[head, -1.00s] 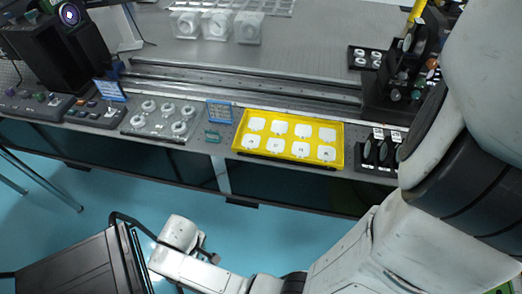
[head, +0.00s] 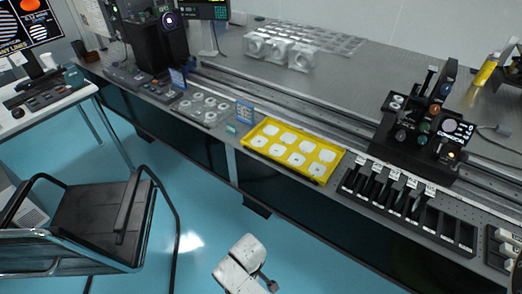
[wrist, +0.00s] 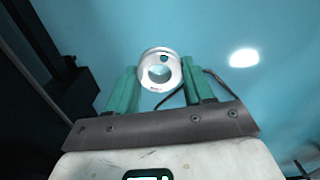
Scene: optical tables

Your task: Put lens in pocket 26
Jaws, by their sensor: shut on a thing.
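In the wrist view my gripper (wrist: 160,84) has two green fingers, shut on a lens (wrist: 147,56). The lens is a white ring-shaped mount with a round opening, held between the fingertips above the blue floor, away from any table. Pocket 26 cannot be made out, as the pocket numbers are too small to read. In the head view a yellow tray (head: 330,171) with several white pockets lies on the optical table's near edge. A grey plate (head: 222,122) with several ring mounts lies left of it.
The optical table (head: 352,90) runs across the back. A black slotted rack (head: 408,199) stands right of the tray, with optics on a black block (head: 398,143) behind it. A black chair (head: 95,222) stands at the lower left. Blue floor is open in front.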

